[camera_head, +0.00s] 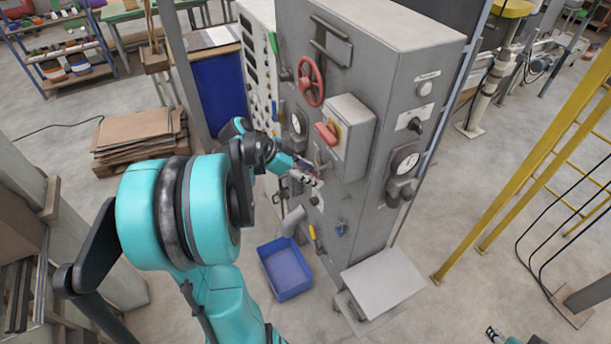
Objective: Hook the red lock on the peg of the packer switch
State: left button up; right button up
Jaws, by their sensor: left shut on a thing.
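My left gripper (314,179) is at the front face of the grey cabinet, just below the switch box (352,122). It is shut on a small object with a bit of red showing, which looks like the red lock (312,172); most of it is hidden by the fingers. The packer switch appears to be the red handle (327,133) on the box, above the gripper. The peg is too small to make out, and I cannot tell whether the lock touches it. My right gripper (493,334) just shows at the bottom right edge, far from the cabinet.
A red handwheel (311,82) and gauges are on the grey cabinet (395,85). A blue bin (285,269) stands on the floor below. A grey plate (384,281) juts out at the cabinet's foot. A yellow ladder frame (530,165) is at right, with open floor between.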

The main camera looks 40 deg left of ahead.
pick_arm(q)
jog(key=shift+w+d, duration=0.25)
jog(key=shift+w, duration=0.25)
jog(key=shift+w+d+f+b, duration=0.2)
jog(key=shift+w+f+b, duration=0.3)
jog(key=shift+w+b, duration=0.1)
jog(key=o, duration=1.2)
jog(key=shift+s, duration=0.1)
